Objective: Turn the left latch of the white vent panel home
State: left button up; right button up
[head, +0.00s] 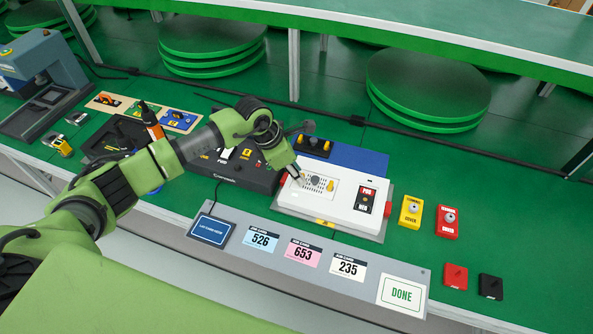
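The white vent panel (345,212) is the white top of a box on the bench, with a slotted vent (314,187) in its left half. My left gripper (299,177) reaches down to the vent's left end. Its tip covers the spot there, so the left latch is hidden. I cannot tell whether the tip touches it or whether the fingers are open. My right gripper is not in view.
A black-and-red label plate (366,199) is on the panel's right side. A black box (232,170) stands close on the left. Yellow (411,212) and red (447,222) switch boxes stand to the right. A grey card strip (320,265) runs along the front.

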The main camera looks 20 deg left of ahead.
pick_arm(q)
grip_shut()
jog(key=shift+w+f+b, duration=0.1)
jog(key=shift+f+b, duration=0.05)
jog(key=shift+b, duration=0.45)
jog(key=m+g+b, duration=0.1)
jog(key=m+b, duration=0.1)
jog(key=b, duration=0.2)
jog(key=m+b, duration=0.3)
jog(key=shift+w+a+f+g+h+b, duration=0.1)
jog(key=shift+w+g+h+b, duration=0.1)
jog(key=shift+g+h+b, duration=0.2)
jog(key=shift+r+m+g+b, duration=0.25)
jog(key=shift+m+g+b, duration=0.25)
jog(key=shift+m+b, duration=0.75)
